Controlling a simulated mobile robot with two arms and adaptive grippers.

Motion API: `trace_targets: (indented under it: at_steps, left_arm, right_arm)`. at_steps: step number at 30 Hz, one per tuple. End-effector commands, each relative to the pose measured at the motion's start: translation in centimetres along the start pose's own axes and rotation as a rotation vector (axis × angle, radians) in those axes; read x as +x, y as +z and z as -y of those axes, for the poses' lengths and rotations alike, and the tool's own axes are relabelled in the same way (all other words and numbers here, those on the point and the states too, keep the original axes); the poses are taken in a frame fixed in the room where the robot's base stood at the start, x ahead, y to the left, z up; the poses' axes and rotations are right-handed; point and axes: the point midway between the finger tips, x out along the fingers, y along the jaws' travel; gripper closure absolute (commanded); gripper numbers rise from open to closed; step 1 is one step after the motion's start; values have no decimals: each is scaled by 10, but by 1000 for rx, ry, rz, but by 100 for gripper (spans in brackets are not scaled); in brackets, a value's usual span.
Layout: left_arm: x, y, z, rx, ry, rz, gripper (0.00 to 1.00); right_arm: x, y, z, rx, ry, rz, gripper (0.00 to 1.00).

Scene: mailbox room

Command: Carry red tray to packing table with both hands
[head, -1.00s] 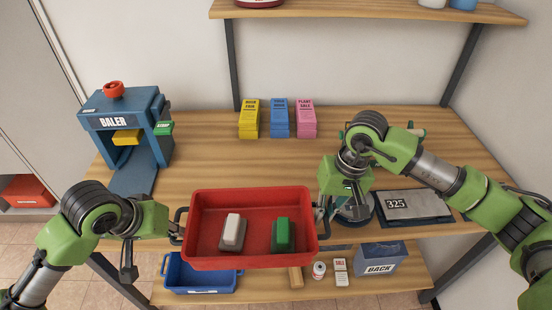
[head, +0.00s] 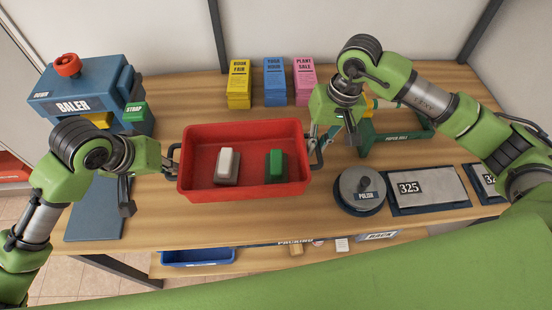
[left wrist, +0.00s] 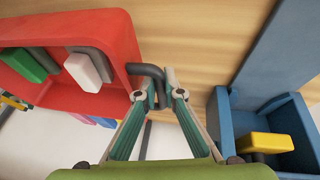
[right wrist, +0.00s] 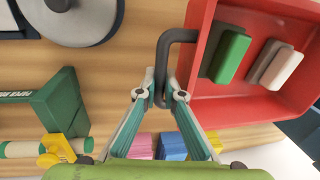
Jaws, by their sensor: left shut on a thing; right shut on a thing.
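The red tray (head: 243,190) is over the packing table (head: 250,228) in the head view; I cannot tell whether it touches the top. A white-topped block (head: 228,163) and a green-topped block (head: 276,165) are inside it. My left gripper (head: 170,162) is shut on the dark handle at the tray's left end, which shows in the left wrist view (left wrist: 150,72). My right gripper (head: 318,146) is shut on the handle at the right end, which shows in the right wrist view (right wrist: 163,62). The tray looks about level.
A blue baler (head: 80,95) stands at the left. Yellow (head: 239,84), blue (head: 275,82) and pink (head: 304,82) stacks stand at the back. A round grey-topped thing (head: 360,190), a plate marked 325 (head: 430,188) and a green paper-roll holder (head: 400,138) are at the right. A blue bin (head: 198,256) is below.

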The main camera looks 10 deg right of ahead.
Motion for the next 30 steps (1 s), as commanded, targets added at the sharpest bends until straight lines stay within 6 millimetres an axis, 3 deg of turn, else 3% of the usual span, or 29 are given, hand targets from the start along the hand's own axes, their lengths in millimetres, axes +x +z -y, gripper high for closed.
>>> trace_targets:
  at_steps: [11, 30]
  left_arm:
    - [6, 2, 3, -2, -5, -2, 100]
    - [42, 16, 10, -2, -5, -2, 100]
  right_arm:
    - [7, -1, -3, 2, 3, -1, 100]
    - [45, -1, -10, 2, 3, -2, 100]
